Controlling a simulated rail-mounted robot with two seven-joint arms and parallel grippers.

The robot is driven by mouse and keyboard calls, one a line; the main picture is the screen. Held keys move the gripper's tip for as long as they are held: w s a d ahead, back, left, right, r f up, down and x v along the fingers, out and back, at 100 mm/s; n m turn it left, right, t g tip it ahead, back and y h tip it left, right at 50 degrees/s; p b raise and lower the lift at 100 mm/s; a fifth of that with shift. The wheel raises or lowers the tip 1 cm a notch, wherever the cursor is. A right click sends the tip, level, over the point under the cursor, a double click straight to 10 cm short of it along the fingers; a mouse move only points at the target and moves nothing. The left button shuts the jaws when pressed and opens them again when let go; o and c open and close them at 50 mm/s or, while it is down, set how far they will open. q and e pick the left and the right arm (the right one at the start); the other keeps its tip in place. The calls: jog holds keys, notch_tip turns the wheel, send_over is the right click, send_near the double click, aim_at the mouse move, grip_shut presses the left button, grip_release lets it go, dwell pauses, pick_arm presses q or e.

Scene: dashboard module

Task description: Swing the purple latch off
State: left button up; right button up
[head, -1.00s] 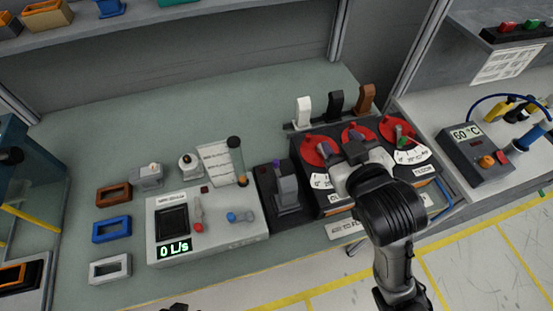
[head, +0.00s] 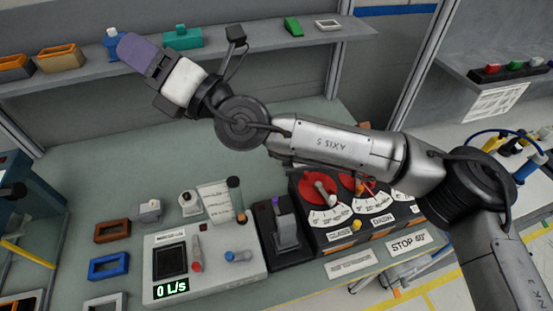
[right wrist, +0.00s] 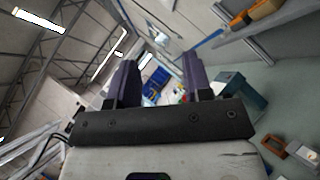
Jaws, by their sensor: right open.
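The latch module is a black box (head: 272,247) on the bench with a grey upright lever (head: 286,232). A small purple part (head: 276,202) shows at the top of the box, behind the lever. My right gripper (head: 136,48) has purple fingers and is raised far up and left of the module, near the shelf. It is apart from the latch. In the right wrist view its two fingers (right wrist: 158,80) stand apart with nothing between them. The latch is not seen in that view. My left gripper is not in view.
Left of the module is a grey flow panel (head: 205,262) reading 0 L/s. Right of it is a box with red dials (head: 318,185), partly hidden by my right arm. A shelf (head: 300,38) with small items runs along the back. Coloured frames (head: 109,265) lie at left.

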notch_tip(320, 180, down, 10)
jog(key=w+a+n+g+h, duration=0.1)
jog(key=w+n+g+h, duration=0.2)
jog(key=n+g+h, duration=0.1)
jog(key=g+h, duration=0.5)
jog(key=h, duration=1.2)
send_near(275, 199)
jog(key=shift+m, duration=0.4)
notch_tip(275, 199, down, 10)
jog(key=shift+a+f, duration=0.15)
jog(key=shift+c, duration=0.2)
grip_shut()
